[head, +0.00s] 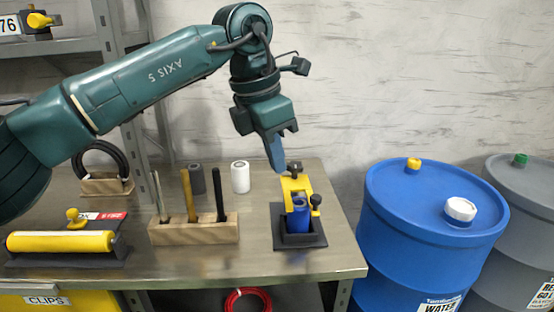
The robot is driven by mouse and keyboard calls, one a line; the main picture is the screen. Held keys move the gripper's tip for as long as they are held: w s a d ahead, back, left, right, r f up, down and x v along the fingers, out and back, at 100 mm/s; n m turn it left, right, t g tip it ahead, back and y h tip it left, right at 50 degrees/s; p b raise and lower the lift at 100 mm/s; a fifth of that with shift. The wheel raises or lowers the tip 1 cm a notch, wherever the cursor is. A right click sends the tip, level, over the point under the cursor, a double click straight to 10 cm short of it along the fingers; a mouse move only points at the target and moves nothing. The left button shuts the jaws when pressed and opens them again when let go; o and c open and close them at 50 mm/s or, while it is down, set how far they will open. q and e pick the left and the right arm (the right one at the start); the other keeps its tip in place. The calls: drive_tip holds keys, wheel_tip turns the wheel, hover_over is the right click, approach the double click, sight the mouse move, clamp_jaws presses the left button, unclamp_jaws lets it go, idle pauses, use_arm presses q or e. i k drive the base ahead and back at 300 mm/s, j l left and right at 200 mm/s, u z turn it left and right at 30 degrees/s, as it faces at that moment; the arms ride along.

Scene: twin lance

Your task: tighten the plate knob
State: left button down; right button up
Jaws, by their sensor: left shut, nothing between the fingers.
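A yellow bracket (296,186) stands over a blue cylinder (298,217) in a square black base (300,240) near the table's right end. A dark knob (295,168) sits on top of the bracket and another dark knob (316,201) sits at its right side. I cannot tell which one is the plate knob. My left gripper (277,168) points down, shut and empty, with its tips just left of the top knob. Whether they touch it I cannot tell. My right gripper is not in view.
A wooden block (222,233) holding several upright tools stands left of the bracket. A white cylinder (240,177) and a dark one (196,179) stand behind it. A yellow roller (60,242) lies far left. A blue barrel (400,240) stands right of the table (200,268).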

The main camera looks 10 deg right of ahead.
sight(295, 167)
drive_tip(key=k, duration=1)
